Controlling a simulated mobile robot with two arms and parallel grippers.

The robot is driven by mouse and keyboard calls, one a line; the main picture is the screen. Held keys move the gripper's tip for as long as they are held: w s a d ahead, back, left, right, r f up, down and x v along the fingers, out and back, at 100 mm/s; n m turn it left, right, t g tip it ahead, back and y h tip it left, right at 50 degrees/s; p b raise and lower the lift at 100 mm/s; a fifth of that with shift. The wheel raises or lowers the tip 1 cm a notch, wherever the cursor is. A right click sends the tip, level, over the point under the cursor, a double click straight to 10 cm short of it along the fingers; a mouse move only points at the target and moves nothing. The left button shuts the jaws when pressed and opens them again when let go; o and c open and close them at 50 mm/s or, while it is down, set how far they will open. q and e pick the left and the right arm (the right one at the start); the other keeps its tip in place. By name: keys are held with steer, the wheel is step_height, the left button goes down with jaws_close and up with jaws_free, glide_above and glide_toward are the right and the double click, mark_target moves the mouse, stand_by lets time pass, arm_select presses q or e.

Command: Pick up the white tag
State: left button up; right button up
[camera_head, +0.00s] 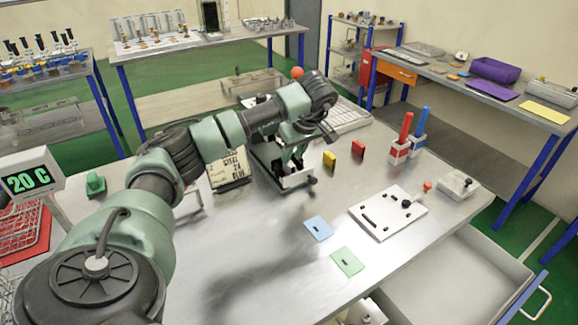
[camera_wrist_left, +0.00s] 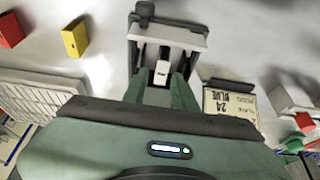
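A dark metal fixture (camera_head: 262,160) with a knob stands near the middle of the table, below my left gripper. My left gripper (camera_head: 293,157) points down over it, and its two fingers are apart. In the left wrist view, a small white piece (camera_wrist_left: 161,73), which looks like the white tag, shows between the green fingers, below a pale crossbar (camera_wrist_left: 168,38) of the fixture. I see no clear grip on it. In the head view my gripper and the fixture hide this piece. My right gripper is not in view.
A blue tag (camera_head: 318,228) and a green tag (camera_head: 348,261) lie flat near the front. A white slotted board (camera_head: 388,214) lies to their right. Yellow (camera_head: 329,160) and red (camera_head: 358,149) blocks stand right of the fixture. A label block (camera_head: 229,170) stands left of it.

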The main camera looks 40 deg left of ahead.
mark_target(289, 167)
arm_select(q)
steer(key=shift+p+x, duration=0.4)
steer(key=shift+x, duration=1.6)
steer(key=shift+s, duration=0.1)
jaws_close()
steer(key=shift+r, duration=0.1)
